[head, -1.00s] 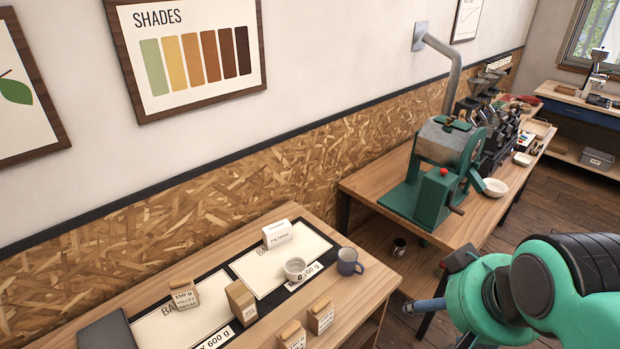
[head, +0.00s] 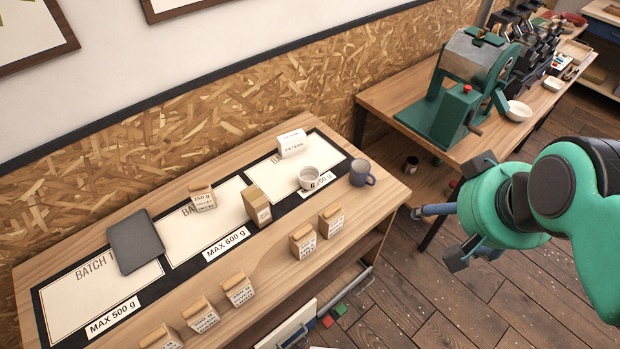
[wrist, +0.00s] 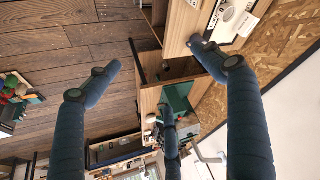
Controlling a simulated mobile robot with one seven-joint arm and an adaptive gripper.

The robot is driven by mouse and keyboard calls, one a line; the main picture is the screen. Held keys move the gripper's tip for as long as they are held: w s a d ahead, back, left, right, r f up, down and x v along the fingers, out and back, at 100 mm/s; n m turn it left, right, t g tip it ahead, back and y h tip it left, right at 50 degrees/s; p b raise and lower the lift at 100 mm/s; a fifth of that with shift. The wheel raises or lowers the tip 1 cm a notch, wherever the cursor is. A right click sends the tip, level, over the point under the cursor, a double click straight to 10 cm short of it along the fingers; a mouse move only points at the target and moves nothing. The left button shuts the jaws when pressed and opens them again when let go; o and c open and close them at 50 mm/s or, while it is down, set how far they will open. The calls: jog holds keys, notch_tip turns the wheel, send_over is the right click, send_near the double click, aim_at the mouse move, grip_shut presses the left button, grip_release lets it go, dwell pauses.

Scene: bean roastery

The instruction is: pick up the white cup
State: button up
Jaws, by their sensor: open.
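The white cup (head: 311,178) stands upright on the right-hand batch panel of the near table, partly over the weight label at the panel's front edge. A blue-grey mug (head: 361,173) stands close to its right, apart from it. In the wrist view a corner of the table shows at the top, right of the gap.
A white box (head: 292,143) stands behind the cup and a brown bag (head: 257,206) to its left. Several small bags line the front of the table, and a dark tablet-like slab (head: 135,242) lies at left. A green roaster (head: 462,90) stands on the right table.

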jog(key=shift+w, duration=0.1)
jog(key=w+a+f+m+g+p, duration=0.15)
jog(key=w+a, duration=0.35)
jog(key=w, duration=0.7)
jog(key=w+a+f+m+g, duration=0.1)
jog(key=w+a+f, duration=0.1)
jog(key=w+a, duration=0.65)
jog(key=w+a+f+m+p, duration=0.1)
jog(key=w+a+f, duration=0.7)
jog(key=f, duration=0.3)
jog(key=w+a+f+m+g, duration=0.1)
jog(key=w+a+f, duration=0.7)
jog(key=f, duration=0.3)
jog(key=shift+w+h+p, duration=0.35)
jog(key=shift+w+h, duration=0.05)
jog(key=shift+w, duration=0.05)
jog(key=shift+d+g, duration=0.1)
jog(key=shift+g, duration=0.15)
send_near(308, 167)
jog(key=shift+s+d+f+b, duration=0.1)
jog(key=shift+s+d+f, duration=0.1)
jog(key=shift+s+f, duration=0.5)
jog(key=shift+s+d+f+b, duration=0.2)
jog(key=shift+s+f, duration=0.1)
jog(key=shift+f, duration=0.65)
jog(key=shift+s+d+f+b, duration=0.1)
jog(key=shift+s+d+f, duration=0.1)
jog(key=shift+s+f, duration=0.5)
